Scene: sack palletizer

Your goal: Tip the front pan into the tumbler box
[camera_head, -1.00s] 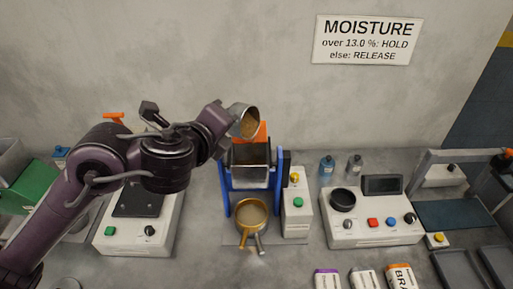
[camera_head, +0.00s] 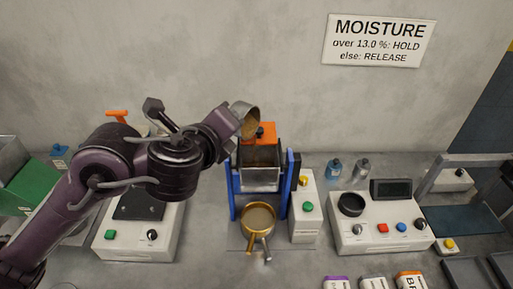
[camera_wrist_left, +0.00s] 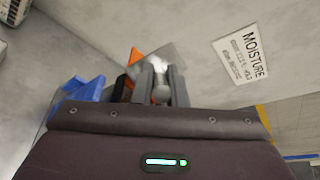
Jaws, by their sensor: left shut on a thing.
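My left gripper (camera_head: 228,130) is shut on a small metal pan (camera_head: 246,121), apparently by its handle. The pan is tilted, its mouth facing forward with tan material inside. It is above and slightly left of the open top of the tumbler box (camera_head: 260,179), a grey metal box in a blue frame. The box's inside looks dark brownish. In the left wrist view, the gripper fingers (camera_wrist_left: 162,85) close on a grey handle, with the pan (camera_wrist_left: 170,58) beyond, partly hidden. A second, brass-coloured pan (camera_head: 258,221) stands below the box. My right gripper is not in view.
An orange part (camera_head: 266,132) stands behind the box. A white control unit (camera_head: 305,208) with yellow and green buttons stands close to the frame's right. A scale-like device (camera_head: 140,225) lies left, and a moisture meter (camera_head: 378,225) right. The wall is behind.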

